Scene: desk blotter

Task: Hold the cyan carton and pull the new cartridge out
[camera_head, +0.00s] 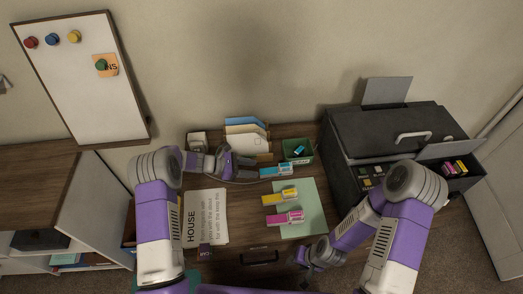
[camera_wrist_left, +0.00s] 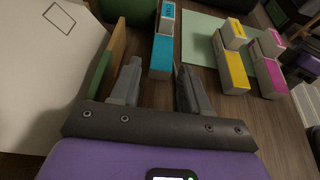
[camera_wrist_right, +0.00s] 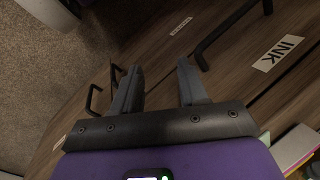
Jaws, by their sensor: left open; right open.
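The cyan carton (camera_head: 267,173) lies on the desk in the head view, with a cyan-topped cartridge (camera_head: 286,170) at its right end. In the left wrist view the carton (camera_wrist_left: 161,57) lies just beyond the fingertips, with the cartridge (camera_wrist_left: 167,18) at its far end. My left gripper (camera_head: 254,168) is open and empty, pointing right at the carton's near end. Its fingers (camera_wrist_left: 157,66) appear apart from the carton. My right gripper (camera_head: 306,262) is open and empty, low near the desk's front.
A yellow carton (camera_head: 280,197) and a magenta carton (camera_head: 284,218) lie by the pale green mat (camera_head: 310,201). A green bin (camera_head: 307,158) holds a cyan item. The dark printer (camera_head: 345,150) stands right. A HOUSE sheet (camera_head: 206,205) lies left, and envelopes (camera_head: 246,128) stand behind.

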